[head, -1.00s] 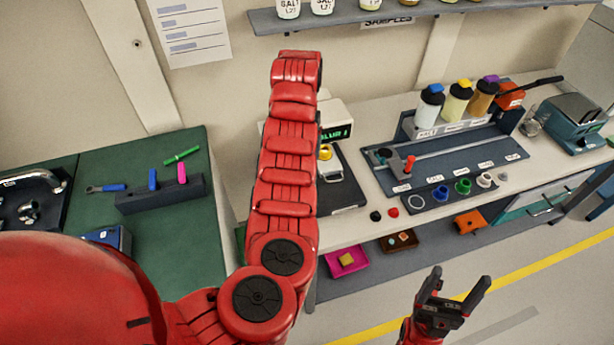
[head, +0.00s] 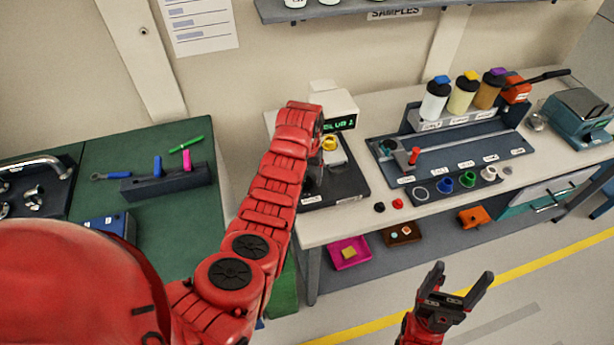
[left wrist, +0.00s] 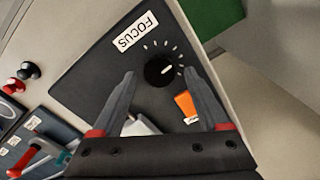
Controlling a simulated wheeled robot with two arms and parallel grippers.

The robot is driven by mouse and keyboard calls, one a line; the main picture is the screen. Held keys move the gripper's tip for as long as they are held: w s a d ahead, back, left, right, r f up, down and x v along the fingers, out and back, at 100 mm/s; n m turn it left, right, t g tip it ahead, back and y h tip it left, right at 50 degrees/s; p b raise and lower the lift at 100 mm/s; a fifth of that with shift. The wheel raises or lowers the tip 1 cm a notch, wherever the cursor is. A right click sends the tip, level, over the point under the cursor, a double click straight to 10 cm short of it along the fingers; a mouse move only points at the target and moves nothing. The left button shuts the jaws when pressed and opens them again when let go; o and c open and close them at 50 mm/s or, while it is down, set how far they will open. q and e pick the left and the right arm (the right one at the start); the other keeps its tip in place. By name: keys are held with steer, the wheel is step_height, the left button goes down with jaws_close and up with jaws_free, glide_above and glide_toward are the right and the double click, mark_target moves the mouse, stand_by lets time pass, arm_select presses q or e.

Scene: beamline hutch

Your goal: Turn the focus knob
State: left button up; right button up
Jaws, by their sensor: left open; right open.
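The focus knob (left wrist: 158,73) is a small round black knob with a white pointer line, ringed by white tick marks beside a FOCUS label (left wrist: 136,33). It sits on a dark base plate (left wrist: 92,84), which also shows in the head view (head: 348,184). My left gripper (left wrist: 160,72) is open, its fingertips on either side of the knob in the wrist picture; I see no clear contact. In the head view my left arm hides the knob and most of that gripper. A green display (head: 339,125) reads "BLUR 1". My right gripper (head: 463,273) is open and empty over the floor.
An orange part (left wrist: 187,104) lies near one finger. Red (head: 398,203) and black (head: 379,207) knobs sit at the bench front. A sample rail (head: 450,150) with bottles stands right; a green table (head: 165,235) lies left.

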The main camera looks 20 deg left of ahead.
arm_select(q)
steer(key=shift+s+f, duration=0.15)
steer(key=shift+f, duration=0.25)
jaws_close()
steer(key=shift+f, duration=0.15)
steer(key=m+b, duration=0.2)
steer(key=b, duration=0.2)
steer(key=shift+f, duration=0.15)
steer(key=shift+r, duration=0.35)
jaws_free()
